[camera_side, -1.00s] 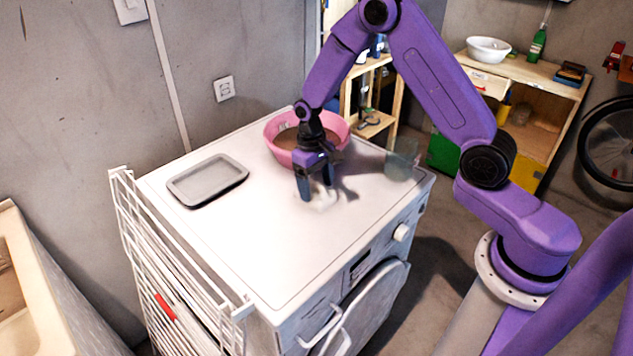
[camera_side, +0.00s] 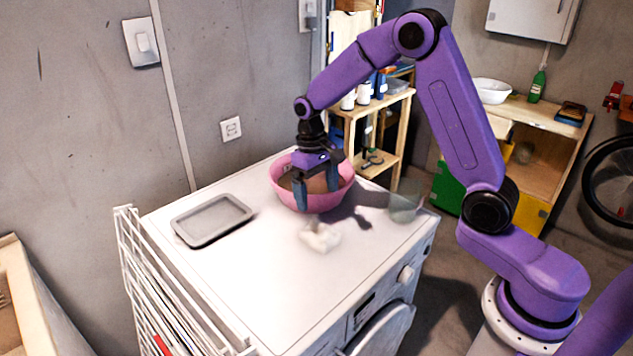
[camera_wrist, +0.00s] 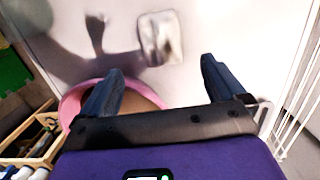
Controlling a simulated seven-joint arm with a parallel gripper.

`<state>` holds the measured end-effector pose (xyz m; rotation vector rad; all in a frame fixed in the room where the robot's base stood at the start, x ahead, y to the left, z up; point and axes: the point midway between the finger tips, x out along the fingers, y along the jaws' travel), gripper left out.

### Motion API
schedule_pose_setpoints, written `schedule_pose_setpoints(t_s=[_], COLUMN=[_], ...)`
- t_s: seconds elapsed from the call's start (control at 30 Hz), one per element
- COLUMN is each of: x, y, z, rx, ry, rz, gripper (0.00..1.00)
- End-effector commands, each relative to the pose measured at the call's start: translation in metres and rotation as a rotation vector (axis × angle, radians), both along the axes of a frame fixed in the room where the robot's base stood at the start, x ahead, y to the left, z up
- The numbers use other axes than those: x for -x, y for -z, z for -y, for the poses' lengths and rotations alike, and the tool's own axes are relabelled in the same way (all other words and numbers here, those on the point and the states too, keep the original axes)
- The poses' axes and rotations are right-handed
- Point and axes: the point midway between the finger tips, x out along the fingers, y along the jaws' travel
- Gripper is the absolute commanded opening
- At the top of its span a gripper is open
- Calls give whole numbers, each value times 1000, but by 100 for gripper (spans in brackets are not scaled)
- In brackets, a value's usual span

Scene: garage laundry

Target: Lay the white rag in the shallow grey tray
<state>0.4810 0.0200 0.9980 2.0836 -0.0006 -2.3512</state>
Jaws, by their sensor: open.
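The white rag (camera_side: 320,236) lies crumpled on the white washing machine top, in front of the pink basin. It also shows in the wrist view (camera_wrist: 160,38), beyond the fingertips. The shallow grey tray (camera_side: 212,219) lies on the same top, left of the basin, and looks empty. My gripper (camera_side: 318,201) is open and empty, raised above the top, and overlaps the basin in the side view. In the wrist view my gripper (camera_wrist: 160,75) shows its two fingers apart with nothing between them.
The pink basin (camera_side: 340,188) holds something brownish and stands behind the rag. A clear glass (camera_side: 405,202) stands at the right edge of the washing machine top (camera_side: 270,290). A white wire rack (camera_side: 150,285) borders the left side. The top between tray and rag is clear.

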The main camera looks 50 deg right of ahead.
Motion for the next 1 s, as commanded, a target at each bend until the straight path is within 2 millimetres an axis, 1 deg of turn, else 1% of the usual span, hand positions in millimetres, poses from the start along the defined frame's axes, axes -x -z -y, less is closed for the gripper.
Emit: schedule_pose_setpoints(t_s=[0.03,0.1,0.2,0.43,0.57,0.67,0.77,0.9,0.97,1.0], x=[-2,-2,-3,-1,10,30,55,93,111,123], y=[-7,-14,-21,-25,-31,-40,-50,-60,-64,-66], z=[0,0,0,-2,-13,-27,-42,-56,-60,-62], rx=[0,0,0,0,-2,-3,-7,-14,-18,-21], ry=[-1,0,0,-8,-63,-145,-242,-375,-432,-470], rz=[4,2,1,1,9,21,34,53,60,65], gripper=[97,97,97,97,97,97,97,97,97,97])
